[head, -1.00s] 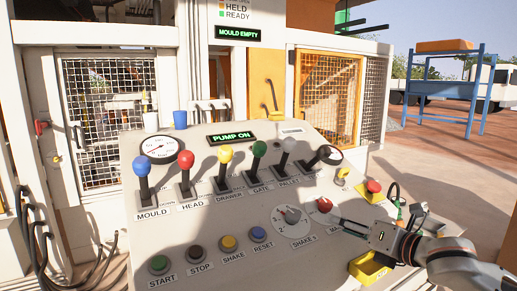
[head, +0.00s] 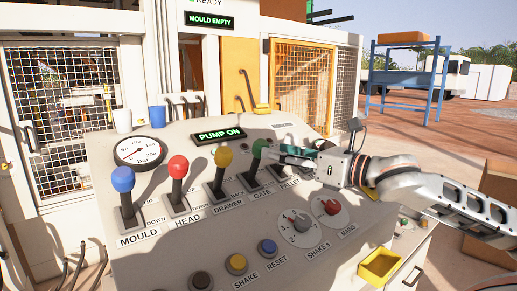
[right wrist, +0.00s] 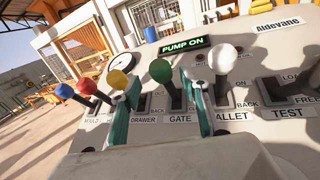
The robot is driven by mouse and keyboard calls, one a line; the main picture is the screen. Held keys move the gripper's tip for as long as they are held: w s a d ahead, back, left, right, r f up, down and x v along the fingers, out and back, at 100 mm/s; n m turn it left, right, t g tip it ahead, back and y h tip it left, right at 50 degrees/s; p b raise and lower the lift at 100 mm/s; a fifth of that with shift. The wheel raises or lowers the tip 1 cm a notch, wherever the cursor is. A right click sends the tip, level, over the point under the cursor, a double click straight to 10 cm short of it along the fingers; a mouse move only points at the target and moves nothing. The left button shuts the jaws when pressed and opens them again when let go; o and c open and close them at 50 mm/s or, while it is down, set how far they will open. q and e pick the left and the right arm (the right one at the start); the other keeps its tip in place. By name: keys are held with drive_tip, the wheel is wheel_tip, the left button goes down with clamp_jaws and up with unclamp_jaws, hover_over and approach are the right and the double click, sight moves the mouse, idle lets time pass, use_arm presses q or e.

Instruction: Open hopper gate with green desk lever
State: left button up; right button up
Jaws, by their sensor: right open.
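The green gate lever (head: 259,148) stands on the sloped desk above the GATE label, its black shaft upright. My right gripper (head: 284,157) comes in from the right, open, with its fingertips close beside the green lever. In the right wrist view the green knob (right wrist: 160,71) shows between the two teal fingers (right wrist: 162,105). Whether a finger touches it I cannot tell. The white pallet lever (right wrist: 222,60) stands just right of the right finger; in the head view the gripper mostly hides it. My left gripper is not in view.
Yellow (head: 223,158), red (head: 178,167) and blue (head: 123,180) levers stand left of the green one. The desk display (head: 218,135) reads PUMP ON. Dials, buttons and a yellow tray (head: 380,266) lie nearer. The mesh gate (head: 303,85) stands behind.

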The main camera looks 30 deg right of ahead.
sight(260, 147)
drive_tip(key=x, duration=0.1)
drive_tip(key=b+x, duration=0.1)
drive_tip(key=x, duration=0.1)
drive_tip(key=b+x, duration=0.1)
drive_tip(key=shift+w+d+f, duration=0.15)
drive_tip(key=shift+w+f, duration=0.05)
drive_tip(key=shift+w, duration=0.2)
drive_tip(key=shift+w+a+b, duration=0.2)
drive_tip(key=shift+w+b, duration=0.2)
drive_tip(key=shift+b, duration=0.3)
drive_tip(key=shift+w+a, duration=0.1)
drive_tip(key=shift+w, duration=0.05)
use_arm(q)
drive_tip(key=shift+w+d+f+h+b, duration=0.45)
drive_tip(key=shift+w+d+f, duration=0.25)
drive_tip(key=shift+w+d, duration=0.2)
use_arm(e)
drive_tip(key=shift+w+a+r, duration=0.1)
drive_tip(key=shift+w+a, duration=0.1)
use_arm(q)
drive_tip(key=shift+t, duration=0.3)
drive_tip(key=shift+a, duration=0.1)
use_arm(e)
drive_tip(key=shift+r, duration=0.15)
clamp_jaws()
